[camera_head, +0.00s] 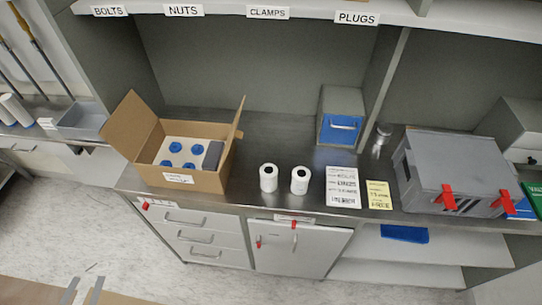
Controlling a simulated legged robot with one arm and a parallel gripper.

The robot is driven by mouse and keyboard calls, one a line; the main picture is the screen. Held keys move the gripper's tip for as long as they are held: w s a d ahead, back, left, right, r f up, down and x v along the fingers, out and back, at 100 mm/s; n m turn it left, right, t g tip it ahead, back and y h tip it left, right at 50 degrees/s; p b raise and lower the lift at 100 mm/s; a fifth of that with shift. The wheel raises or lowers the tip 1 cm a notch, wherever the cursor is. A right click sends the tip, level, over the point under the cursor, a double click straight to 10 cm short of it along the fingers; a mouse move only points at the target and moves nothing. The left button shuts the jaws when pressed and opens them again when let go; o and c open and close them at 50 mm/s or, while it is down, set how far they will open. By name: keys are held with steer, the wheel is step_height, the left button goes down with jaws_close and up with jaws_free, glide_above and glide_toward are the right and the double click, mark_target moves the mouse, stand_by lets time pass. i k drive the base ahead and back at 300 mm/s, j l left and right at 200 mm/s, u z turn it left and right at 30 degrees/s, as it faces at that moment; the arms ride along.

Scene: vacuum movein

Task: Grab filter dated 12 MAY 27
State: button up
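Two white cylinders that look like filters stand upright side by side on the grey counter: the left filter (268,178) and the right filter (300,181). Each has a dark hole in its top. I cannot read any date on them. An open cardboard box (205,181) stands to their left, with several blue round-topped items and a dark block in a pale insert. A white label (179,178) on its front is too small to read. Printed sheets, one white (342,187) and one yellow (379,195), lie to the right of the filters. I do not see my gripper.
A grey case with red latches (460,172) stands on the counter's right part. A blue-fronted bin (340,129) stands at the back. Shelf labels read BOLTS, NUTS, CLAMPS and PLUGS. Drawers (201,238) and a cabinet door (298,249) lie below. The counter behind the filters is clear.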

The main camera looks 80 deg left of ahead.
mark_target(269, 172)
steer(key=u, duration=2.95)
steer(key=j, duration=0.55)
steer(key=i+j, duration=0.15)
steer(key=j, duration=1)
steer(key=i+u, duration=0.05)
